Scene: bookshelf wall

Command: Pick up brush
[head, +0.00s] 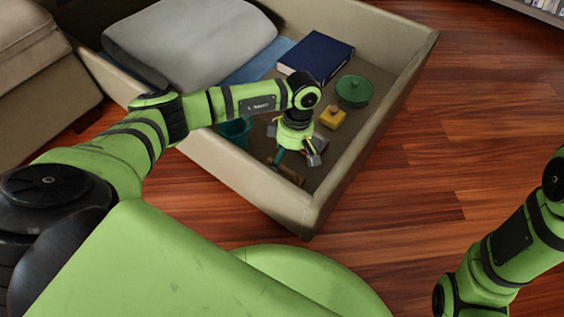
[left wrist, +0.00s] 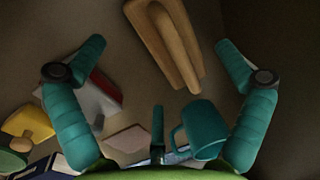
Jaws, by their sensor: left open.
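The brush (left wrist: 168,38) is a long light-brown wooden piece lying on the floor of the bin. It shows at the top middle of the left wrist view, and partly, behind my fingers, in the head view (head: 290,175). My left gripper (head: 296,156) is inside the bin above the brush, pointing down. In the left wrist view its teal fingers (left wrist: 158,56) are spread wide with nothing between them, and the brush lies beyond them, apart from the fingertips. My right arm shows at the right edge of the head view, but its gripper does not.
The beige bin (head: 330,190) has raised walls. A teal mug (left wrist: 204,130) lies close to my left gripper. A yellow object (head: 332,118), a green lidded pot (head: 354,90), a dark blue book (head: 316,56) and a grey cushion (head: 190,40) are also inside.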

